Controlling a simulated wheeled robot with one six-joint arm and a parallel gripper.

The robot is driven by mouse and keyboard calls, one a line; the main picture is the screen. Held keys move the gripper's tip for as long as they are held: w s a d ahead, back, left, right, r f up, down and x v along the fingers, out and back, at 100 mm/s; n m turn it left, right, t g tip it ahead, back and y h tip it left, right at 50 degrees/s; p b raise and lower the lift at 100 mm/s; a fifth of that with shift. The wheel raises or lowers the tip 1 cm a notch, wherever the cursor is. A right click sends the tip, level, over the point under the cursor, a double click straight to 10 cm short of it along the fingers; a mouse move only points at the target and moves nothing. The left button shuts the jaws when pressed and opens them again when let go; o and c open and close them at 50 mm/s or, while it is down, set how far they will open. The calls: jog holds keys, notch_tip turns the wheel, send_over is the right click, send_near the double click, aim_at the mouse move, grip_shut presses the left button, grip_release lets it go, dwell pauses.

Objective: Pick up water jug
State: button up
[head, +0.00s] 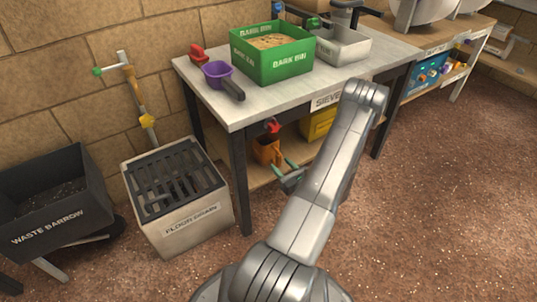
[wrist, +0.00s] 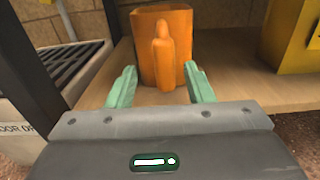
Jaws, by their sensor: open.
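An orange jug (wrist: 149,52), seemingly the water jug, stands upright on the wooden shelf under the table in the wrist view, its handle facing my gripper. In the head view the jug (head: 265,150) shows partly below the table edge. My gripper (wrist: 162,85) is open, its two green fingers spread on either side of the handle's lower end, with nothing held. I cannot tell whether the fingers touch the jug. My gripper (head: 289,178) also shows in the head view, at the shelf's front, partly hidden by my arm.
The shelf (wrist: 235,85) holds a yellow box (wrist: 295,45) to the right. A dark table leg (wrist: 30,60) and the floor drain (head: 175,185) stand to the left. The tabletop (head: 215,105) above bears the green bark bin (head: 272,68) and a purple scoop (head: 218,74).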

aim_at(280, 160)
jog(key=x, duration=0.1)
jog(key=b+x, duration=0.1)
jog(key=x, duration=0.2)
jog(key=shift+w+r+b, duration=0.3)
jog(key=shift+w, duration=0.15)
jog(key=shift+c, duration=0.2)
grip_shut()
jog(key=shift+r, duration=0.1)
